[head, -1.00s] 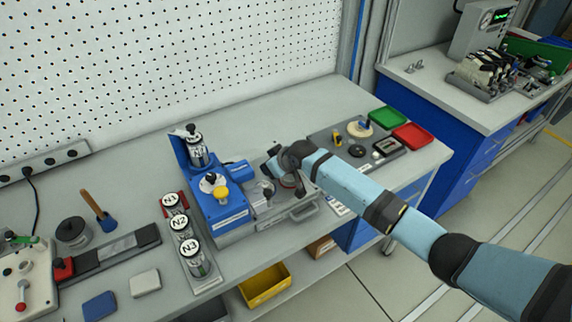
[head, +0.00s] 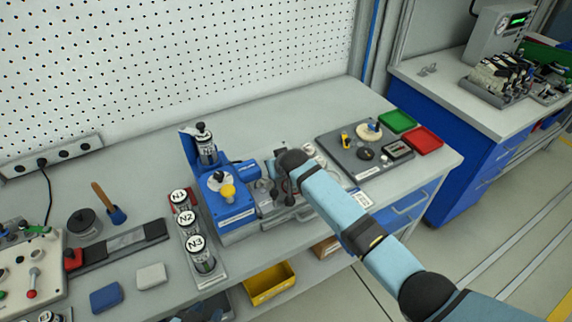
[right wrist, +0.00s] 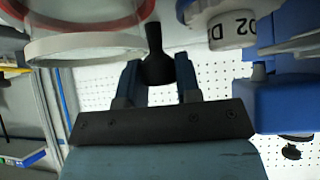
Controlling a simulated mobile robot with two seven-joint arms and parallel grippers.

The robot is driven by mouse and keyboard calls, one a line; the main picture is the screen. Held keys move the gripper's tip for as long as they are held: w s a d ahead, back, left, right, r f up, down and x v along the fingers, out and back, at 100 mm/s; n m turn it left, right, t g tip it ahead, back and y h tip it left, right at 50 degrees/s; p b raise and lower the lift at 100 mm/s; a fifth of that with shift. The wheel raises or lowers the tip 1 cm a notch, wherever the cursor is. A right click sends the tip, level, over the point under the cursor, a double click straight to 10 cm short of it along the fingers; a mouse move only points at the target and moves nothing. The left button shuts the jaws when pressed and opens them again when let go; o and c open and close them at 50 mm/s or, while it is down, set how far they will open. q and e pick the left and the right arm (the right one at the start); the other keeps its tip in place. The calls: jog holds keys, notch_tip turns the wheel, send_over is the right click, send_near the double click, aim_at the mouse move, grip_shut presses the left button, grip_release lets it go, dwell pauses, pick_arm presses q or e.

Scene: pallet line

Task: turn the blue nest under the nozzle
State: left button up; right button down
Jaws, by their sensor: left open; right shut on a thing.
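The blue dosing station (head: 228,208) stands on the bench, with a dark-capped upright nozzle unit (head: 205,150) at its back and a yellow knob (head: 228,191) on top. My right arm reaches in from the right; its gripper (head: 283,180) is mostly hidden by its own wrist, over the grey plate beside the blue body. In the right wrist view my right gripper (right wrist: 156,85) is shut on a black knob (right wrist: 157,66). A clear cup with a red ring (right wrist: 85,45) is close by. I cannot make out a blue nest.
Canisters N1, N2 and N3 (head: 188,218) stand left of the station. A dark tray (head: 345,160) with small parts and green (head: 397,121) and red (head: 425,141) trays lie to the right. A yellow bin (head: 270,283) is below. The bench behind is clear.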

jog(key=shift+f, duration=0.1)
dwell(0.6)
jog(key=c, duration=0.8)
grip_release()
jog(key=shift+c, duration=0.2)
jog(key=v, duration=1.4)
jog(key=shift+a, duration=0.15)
